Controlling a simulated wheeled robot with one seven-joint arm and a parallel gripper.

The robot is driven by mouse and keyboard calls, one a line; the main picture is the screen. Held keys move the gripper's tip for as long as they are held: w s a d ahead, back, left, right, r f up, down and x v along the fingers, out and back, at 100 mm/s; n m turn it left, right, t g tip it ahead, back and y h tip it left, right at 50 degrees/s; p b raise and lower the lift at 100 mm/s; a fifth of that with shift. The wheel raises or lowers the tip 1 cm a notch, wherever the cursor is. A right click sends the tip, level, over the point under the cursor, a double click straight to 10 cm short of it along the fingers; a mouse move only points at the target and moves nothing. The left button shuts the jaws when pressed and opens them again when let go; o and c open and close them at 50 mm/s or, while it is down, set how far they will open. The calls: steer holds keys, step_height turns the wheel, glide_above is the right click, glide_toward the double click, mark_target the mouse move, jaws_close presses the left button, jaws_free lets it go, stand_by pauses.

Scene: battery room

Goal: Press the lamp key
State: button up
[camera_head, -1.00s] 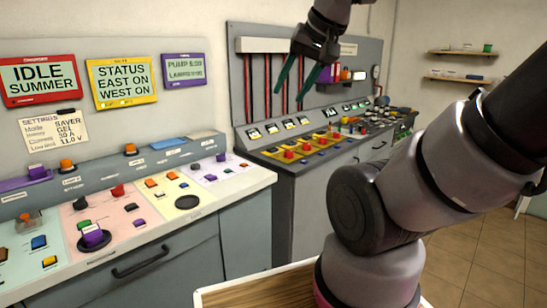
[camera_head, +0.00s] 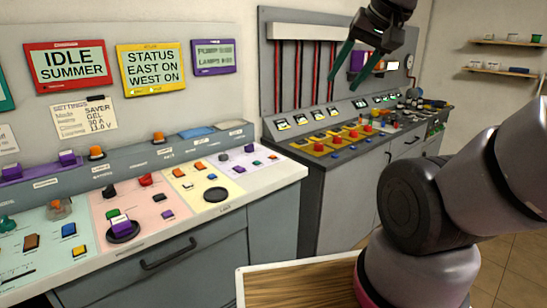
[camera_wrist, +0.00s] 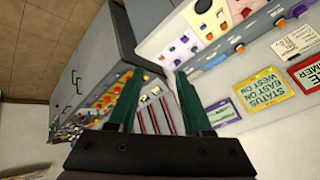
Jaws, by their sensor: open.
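I cannot tell which key is the lamp key; the labels are too small to read. The white desk (camera_head: 262,189) carries coloured panels with many keys: a pale green one at left, then pink, yellow and lilac (camera_head: 242,163). A small purple-framed screen (camera_head: 214,57) on the wall seems to show a pump line and a lamps line. My gripper (camera_head: 346,79) is open and empty, high in front of the rear wall panel, apart from every key. In the wrist view its two green fingers (camera_wrist: 156,78) stand apart, with the desk's keys beyond at upper right.
A second grey cabinet (camera_head: 345,185) with yellow, red and blue keys stands to the right. A wood-topped surface (camera_head: 300,288) with a pale rim is at the bottom. Shelves (camera_head: 505,42) hang at far right. Air above the desk is free.

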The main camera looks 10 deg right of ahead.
jaws_close()
stand_by(1.5)
